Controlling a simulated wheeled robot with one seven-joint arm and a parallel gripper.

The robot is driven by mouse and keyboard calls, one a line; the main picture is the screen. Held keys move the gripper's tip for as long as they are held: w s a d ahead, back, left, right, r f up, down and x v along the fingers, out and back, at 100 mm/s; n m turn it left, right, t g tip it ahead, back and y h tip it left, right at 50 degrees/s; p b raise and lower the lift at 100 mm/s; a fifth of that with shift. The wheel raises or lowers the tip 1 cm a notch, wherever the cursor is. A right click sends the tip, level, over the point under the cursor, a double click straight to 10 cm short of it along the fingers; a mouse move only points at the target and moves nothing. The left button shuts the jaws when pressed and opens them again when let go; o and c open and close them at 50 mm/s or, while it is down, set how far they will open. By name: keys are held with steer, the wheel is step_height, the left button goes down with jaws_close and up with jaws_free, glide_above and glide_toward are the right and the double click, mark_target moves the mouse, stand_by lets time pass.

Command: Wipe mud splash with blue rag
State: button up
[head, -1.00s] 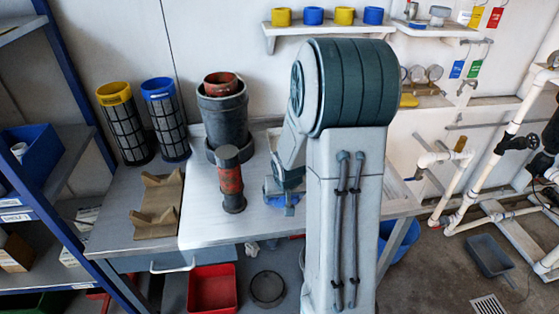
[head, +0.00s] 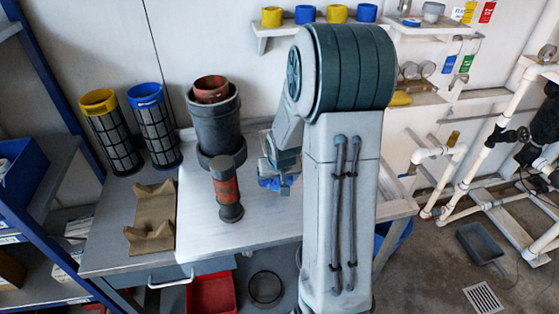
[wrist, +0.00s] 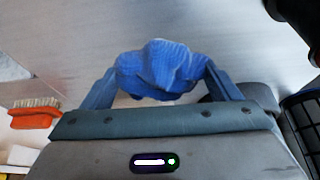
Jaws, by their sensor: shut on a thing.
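My gripper (wrist: 160,85) is shut on the bunched blue rag (wrist: 160,68), which sits between its blue fingers in the wrist view. In the head view my gripper is partly hidden behind my arm, with a bit of blue (head: 283,183) showing under it over the bench. The pale grey bench top (head: 240,235) shows beyond the rag in the wrist view. Whether the rag touches the bench I cannot tell. I can make out no mud splash in either view now.
A red-and-black cylinder (head: 227,188) and a dark pot (head: 217,125) stand left of my gripper. Two mesh baskets (head: 112,133) (head: 155,127) and a brown cradle (head: 152,217) are further left. An orange brush (wrist: 35,113) lies at the wrist view's left.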

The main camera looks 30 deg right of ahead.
steer(key=shift+r+p, duration=1.4)
steer(key=shift+r, duration=0.85)
